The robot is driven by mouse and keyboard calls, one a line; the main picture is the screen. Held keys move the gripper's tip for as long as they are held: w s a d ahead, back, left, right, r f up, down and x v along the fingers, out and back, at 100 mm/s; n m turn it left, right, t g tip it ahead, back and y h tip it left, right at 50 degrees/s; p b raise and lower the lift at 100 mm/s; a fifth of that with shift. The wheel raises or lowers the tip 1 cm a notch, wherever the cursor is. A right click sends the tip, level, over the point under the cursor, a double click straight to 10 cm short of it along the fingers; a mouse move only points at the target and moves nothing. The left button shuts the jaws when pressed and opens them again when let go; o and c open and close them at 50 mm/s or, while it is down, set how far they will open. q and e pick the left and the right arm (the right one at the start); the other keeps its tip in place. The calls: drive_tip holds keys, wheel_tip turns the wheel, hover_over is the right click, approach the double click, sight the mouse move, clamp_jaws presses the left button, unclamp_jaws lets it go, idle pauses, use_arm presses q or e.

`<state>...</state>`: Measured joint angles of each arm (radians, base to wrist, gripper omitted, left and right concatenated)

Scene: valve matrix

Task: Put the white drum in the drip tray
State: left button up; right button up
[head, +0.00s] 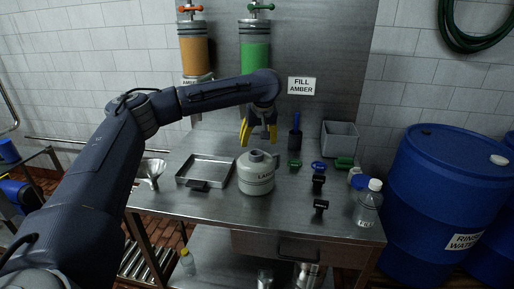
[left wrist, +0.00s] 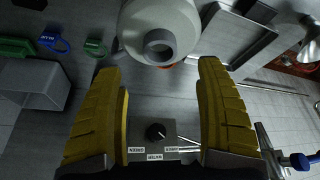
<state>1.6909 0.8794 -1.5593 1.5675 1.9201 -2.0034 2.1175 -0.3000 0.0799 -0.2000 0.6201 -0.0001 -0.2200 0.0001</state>
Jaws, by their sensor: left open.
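The white drum (head: 256,182) stands upright on the steel bench, a dark-lettered label on its side and a short neck on top. In the left wrist view the drum (left wrist: 180,18) is at the top, just beyond the fingertips. The drip tray (head: 182,178), a shallow rectangular metal tray, lies left of the drum and looks empty; part of it (left wrist: 235,62) shows at the upper right of the left wrist view. My left gripper (head: 258,134), with yellow fingers, is open and empty above and behind the drum. My right gripper is not in view.
A funnel (head: 151,170) stands left of the tray. A grey bin (head: 340,138), a clear bottle (head: 367,205) and small black, green and blue fittings (head: 319,183) are on the right. Amber and green cylinders (head: 255,48) hang behind. A blue barrel (head: 430,190) stands beside the bench.

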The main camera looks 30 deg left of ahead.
use_arm(q)
drive_tip(key=shift+o, duration=0.7)
drive_tip(key=shift+v, duration=1.8)
